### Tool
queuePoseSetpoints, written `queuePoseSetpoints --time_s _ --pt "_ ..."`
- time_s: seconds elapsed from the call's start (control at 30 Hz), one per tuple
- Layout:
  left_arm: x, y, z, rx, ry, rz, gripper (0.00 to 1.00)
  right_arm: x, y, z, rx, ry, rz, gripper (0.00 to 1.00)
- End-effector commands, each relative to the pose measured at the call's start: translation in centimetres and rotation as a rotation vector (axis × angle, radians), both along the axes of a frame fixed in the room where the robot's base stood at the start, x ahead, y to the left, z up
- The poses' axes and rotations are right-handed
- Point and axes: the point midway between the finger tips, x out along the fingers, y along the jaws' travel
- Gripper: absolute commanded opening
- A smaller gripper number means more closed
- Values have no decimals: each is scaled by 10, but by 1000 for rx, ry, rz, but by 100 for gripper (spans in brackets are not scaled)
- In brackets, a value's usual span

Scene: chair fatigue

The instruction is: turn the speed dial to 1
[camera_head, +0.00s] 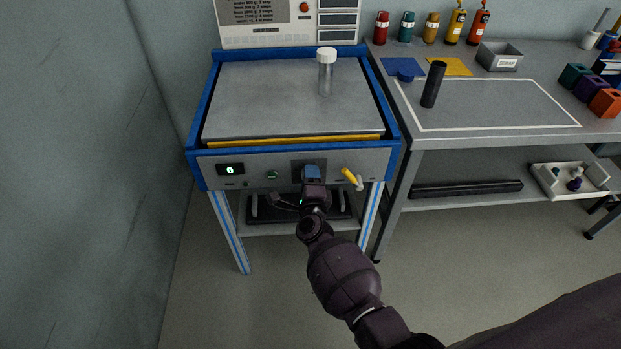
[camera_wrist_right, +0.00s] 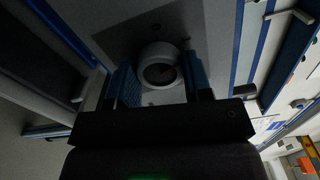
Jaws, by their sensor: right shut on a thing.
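The speed dial (camera_wrist_right: 160,68) is a round pale knob with a dark centre, seen in the right wrist view on a dark square plate. My right gripper (camera_wrist_right: 160,85) has its two blue-padded fingers on either side of the dial, shut on it. In the head view my right gripper (camera_head: 312,174) reaches the machine's front panel (camera_head: 220,182) and hides the dial. A small display (camera_head: 230,169) on the panel's left reads 0. My left gripper is not in view.
A green button (camera_head: 272,175) and a yellow-handled lever (camera_head: 350,177) flank my gripper on the panel. A clear bottle with a white cap (camera_head: 326,72) stands on the machine's platform (camera_head: 260,95). A workbench (camera_head: 500,135) with several bottles and blocks is at the right.

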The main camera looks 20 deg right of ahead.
Motion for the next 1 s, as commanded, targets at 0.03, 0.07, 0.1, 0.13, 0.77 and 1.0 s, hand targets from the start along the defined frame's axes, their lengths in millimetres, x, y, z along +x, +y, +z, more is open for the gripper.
queuePoseSetpoints --time_s 0.03,0.07,0.1,0.13,0.77,1.0 --pt "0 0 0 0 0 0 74 0 0 0 -6 2 0 22" --pt "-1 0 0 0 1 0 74 0 0 0 -9 2 0 22" --pt "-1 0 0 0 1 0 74 0 0 0 -12 3 0 22" --pt "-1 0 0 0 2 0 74 0 0 0 -12 4 0 22" --pt "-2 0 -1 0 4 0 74 0 0 0 -13 4 0 72" --pt "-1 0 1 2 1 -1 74 -3 1 0 -13 4 0 72"
